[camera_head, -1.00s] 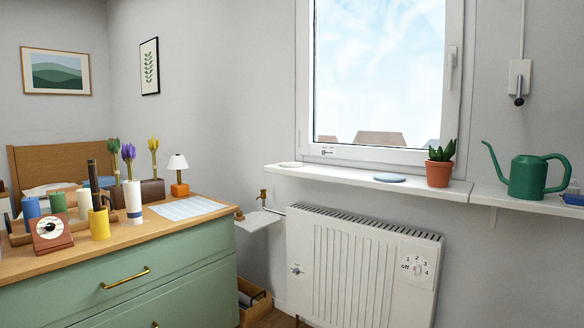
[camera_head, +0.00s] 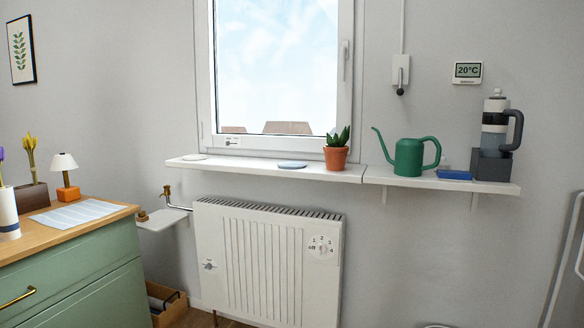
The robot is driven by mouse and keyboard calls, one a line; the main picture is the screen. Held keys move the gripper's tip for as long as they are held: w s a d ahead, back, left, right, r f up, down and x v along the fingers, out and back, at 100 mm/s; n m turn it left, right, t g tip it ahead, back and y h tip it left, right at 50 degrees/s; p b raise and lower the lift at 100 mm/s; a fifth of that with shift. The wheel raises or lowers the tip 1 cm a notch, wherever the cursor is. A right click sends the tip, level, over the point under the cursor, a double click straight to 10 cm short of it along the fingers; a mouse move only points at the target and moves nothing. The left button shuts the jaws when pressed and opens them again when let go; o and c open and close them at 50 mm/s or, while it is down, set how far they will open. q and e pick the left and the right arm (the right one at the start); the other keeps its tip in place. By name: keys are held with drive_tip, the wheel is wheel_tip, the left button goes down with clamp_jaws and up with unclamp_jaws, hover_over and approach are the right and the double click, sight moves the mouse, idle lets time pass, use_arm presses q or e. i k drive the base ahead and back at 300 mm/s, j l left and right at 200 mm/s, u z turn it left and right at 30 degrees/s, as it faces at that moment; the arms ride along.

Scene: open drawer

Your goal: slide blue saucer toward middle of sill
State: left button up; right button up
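The blue saucer (camera_head: 292,164) lies flat on the white window sill (camera_head: 240,167), to the left of a potted plant (camera_head: 337,155). A white saucer-like disc (camera_head: 194,157) lies near the sill's left end. The blue saucer is apart from both. Neither of my grippers shows in the head view.
A white shelf (camera_head: 450,184) continues right of the sill, holding a green watering can (camera_head: 408,157), a blue item (camera_head: 455,175) and a coffee maker (camera_head: 493,140). A radiator (camera_head: 265,265) stands below the sill. A green dresser (camera_head: 75,275) is at left.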

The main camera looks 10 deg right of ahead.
sight(286, 165)
drive_tip(key=i+j+z, duration=0.2)
drive_tip(key=i, duration=0.3)
drive_tip(key=i+j+z, duration=0.2)
drive_tip(key=i, duration=0.35)
